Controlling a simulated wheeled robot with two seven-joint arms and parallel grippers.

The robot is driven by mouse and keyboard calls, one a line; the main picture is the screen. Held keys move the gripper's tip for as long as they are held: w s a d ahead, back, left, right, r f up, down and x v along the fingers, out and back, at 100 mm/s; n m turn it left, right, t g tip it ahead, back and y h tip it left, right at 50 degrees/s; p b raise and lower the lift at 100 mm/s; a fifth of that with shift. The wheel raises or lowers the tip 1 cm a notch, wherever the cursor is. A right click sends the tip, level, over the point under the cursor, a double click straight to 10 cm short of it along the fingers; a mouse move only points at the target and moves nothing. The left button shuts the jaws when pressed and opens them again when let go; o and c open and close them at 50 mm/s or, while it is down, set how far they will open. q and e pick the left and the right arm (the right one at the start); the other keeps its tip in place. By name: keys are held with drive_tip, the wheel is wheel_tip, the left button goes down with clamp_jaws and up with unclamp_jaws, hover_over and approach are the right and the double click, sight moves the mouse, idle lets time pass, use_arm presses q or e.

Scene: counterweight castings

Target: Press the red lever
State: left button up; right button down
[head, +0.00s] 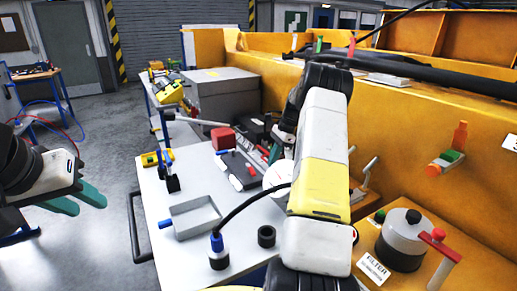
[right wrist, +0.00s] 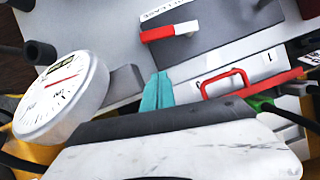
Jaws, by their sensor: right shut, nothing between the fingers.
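In the right wrist view a red lever (right wrist: 158,33) with a white end piece sits on a dark grey block, beside a plate whose lettering is only partly readable. My right gripper (right wrist: 157,92) has its teal fingers together and empty, a little below the lever in the picture and apart from it. Another red-topped lever (head: 438,246) stands on the yellow filter unit at the lower right. My left gripper (head: 82,202) is off to the left, its teal fingers apart over the floor, with nothing between them.
In the right wrist view a round white gauge (right wrist: 62,97) is left of my fingers, and a red bracket handle (right wrist: 224,83) is right of them. In the head view the white table (head: 160,205) holds a grey tray (head: 190,218) and several small parts.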

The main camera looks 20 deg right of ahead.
sight(251, 169)
drive_tip(key=shift+x, duration=1.1)
drive_tip(key=a, duration=0.2)
drive_tip(key=shift+a, duration=0.3)
drive_tip(key=shift+w+a, duration=0.1)
drive_tip(key=shift+a, duration=0.6)
